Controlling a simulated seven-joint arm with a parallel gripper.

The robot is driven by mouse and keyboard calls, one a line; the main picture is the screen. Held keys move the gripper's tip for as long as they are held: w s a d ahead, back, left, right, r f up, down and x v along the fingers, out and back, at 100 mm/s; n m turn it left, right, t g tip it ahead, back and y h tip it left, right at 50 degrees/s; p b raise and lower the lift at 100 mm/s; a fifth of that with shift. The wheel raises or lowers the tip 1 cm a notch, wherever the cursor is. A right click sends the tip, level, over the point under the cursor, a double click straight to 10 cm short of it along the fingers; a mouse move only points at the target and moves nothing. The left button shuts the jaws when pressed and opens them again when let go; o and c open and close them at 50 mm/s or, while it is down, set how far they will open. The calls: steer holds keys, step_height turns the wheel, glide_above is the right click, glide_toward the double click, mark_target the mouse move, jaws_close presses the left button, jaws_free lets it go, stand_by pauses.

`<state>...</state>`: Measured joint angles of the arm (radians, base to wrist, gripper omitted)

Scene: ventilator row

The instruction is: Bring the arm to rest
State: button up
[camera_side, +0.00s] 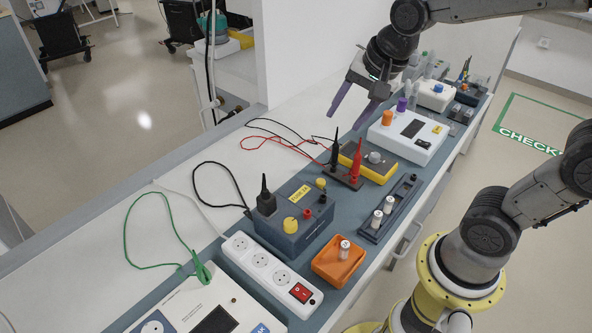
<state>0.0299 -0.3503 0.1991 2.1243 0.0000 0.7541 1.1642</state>
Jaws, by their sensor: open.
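My gripper (344,120) hangs in the air over the bench at the upper middle of the picture. Its two purple-grey fingers are apart, with nothing between them. The fingers point down and to the left. In the picture they lie above the black and red probes (355,160) and left of a white device (408,134) with an orange knob. The exact height above the bench cannot be told.
A yellow box (369,162), a dark rack (391,208) with white cylinders, an orange tray (339,260) with one cylinder, a blue-grey box (295,217) and a white power strip (272,268) line the bench. Loose cables run along its back. The bare white strip (150,235) is partly free.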

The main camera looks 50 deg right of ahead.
steer(key=s+n, duration=1.3)
steer(key=s, duration=0.1)
steer(key=shift+a+n+t, duration=0.3)
steer(key=shift+a+t, duration=0.1)
steer(key=shift+a, duration=0.05)
